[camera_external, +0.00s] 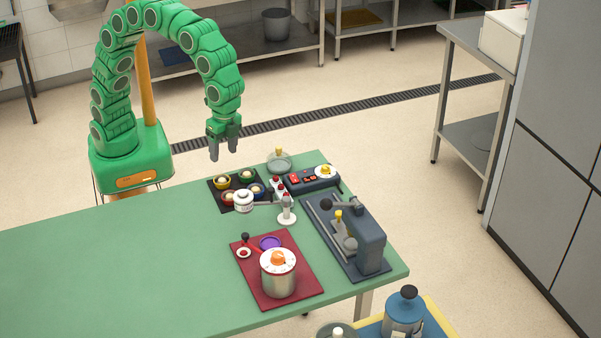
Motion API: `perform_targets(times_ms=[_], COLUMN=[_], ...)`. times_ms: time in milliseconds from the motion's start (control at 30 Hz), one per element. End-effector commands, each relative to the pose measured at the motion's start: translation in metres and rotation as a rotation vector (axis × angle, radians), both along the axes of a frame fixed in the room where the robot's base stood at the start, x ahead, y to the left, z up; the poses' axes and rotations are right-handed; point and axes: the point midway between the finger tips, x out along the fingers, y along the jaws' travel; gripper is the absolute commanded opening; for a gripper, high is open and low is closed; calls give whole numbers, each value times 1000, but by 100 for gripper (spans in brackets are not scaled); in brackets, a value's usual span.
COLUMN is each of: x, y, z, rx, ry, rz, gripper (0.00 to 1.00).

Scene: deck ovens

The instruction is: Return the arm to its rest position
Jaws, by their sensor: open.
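My green arm arches up from its base behind the table's far left side and bends down over the table's far edge. My gripper (224,146) hangs from its end, pointing down, with its dark fingers parted and nothing between them. It is in the air near the far edge of the green table (110,265), above and behind a dark mat (225,205) with several small coloured bowls. It appears to touch nothing.
A steel pot (278,275) stands on a red mat (311,277) nearer the front. The table's left half is clear.

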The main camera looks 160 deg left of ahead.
Motion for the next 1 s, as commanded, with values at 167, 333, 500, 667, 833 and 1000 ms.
perform_targets(times_ms=[167,333,500,667,833,1000], x=[-19,-43,-73,-105,-142,-180], y=[-56,-104,-147,-182,-214,-240], z=[14,22,28,30,30,27], rx=[-2,-2,0,4,11,20], ry=[12,25,41,56,71,83], rz=[-71,-132,-189,-238,-284,-322], gripper=[61,61,61,61,61,61])
